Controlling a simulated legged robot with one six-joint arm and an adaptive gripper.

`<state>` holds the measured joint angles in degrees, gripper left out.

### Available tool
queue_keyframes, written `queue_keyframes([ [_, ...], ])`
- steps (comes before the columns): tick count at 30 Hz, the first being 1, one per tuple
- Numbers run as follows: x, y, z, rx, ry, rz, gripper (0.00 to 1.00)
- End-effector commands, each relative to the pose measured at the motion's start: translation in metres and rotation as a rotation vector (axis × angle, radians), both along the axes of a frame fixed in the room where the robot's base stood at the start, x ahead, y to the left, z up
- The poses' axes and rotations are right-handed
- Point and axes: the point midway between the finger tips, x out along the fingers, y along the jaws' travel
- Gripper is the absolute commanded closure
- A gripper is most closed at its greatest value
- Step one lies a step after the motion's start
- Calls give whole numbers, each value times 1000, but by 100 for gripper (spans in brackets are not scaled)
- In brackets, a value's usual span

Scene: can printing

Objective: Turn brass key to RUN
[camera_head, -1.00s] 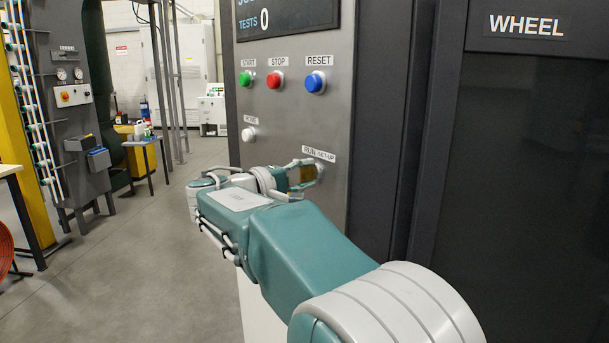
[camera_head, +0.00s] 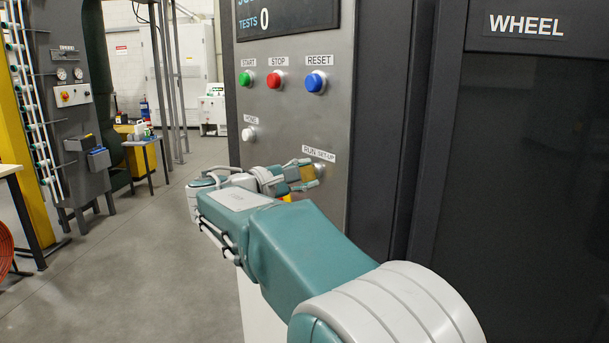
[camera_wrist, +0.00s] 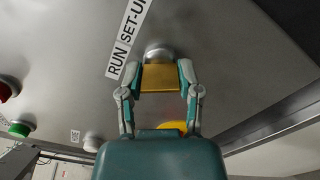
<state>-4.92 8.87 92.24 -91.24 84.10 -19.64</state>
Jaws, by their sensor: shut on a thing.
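The brass key (camera_wrist: 160,78) shows as a flat golden block in front of a round silver lock (camera_wrist: 158,53) in the wrist view. My gripper (camera_wrist: 160,80) is shut on the key, one finger on each side of it. In the head view my gripper (camera_head: 296,175) is at the panel, below the label reading RUN and SET-UP (camera_head: 318,153). The key (camera_head: 306,173) is partly hidden there by the fingers. In the wrist view the label (camera_wrist: 128,38) lies left of the lock. I cannot tell which position the key points to.
The panel carries green START (camera_head: 246,79), red STOP (camera_head: 274,81) and blue RESET (camera_head: 316,82) buttons above, and a white button (camera_head: 249,134) to the left. A yellow thing (camera_wrist: 172,126) sits partly hidden behind my gripper. Open floor (camera_head: 190,250) lies to the left.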

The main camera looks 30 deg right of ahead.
Motion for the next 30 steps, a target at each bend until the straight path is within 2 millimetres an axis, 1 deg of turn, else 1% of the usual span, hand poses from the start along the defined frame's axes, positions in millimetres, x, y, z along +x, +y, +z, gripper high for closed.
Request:
queue_keyframes([
  [1,1,0,-5,6,12,-2,100],
  [8,1,0,-6,6,12,-2,100],
  [9,1,0,-6,6,11,-2,46],
  [11,1,0,-5,6,11,-1,20],
  [23,0,1,-2,2,3,1,20],
  [26,-1,10,-1,2,2,2,20],
  [30,-5,34,-2,2,3,6,20],
])
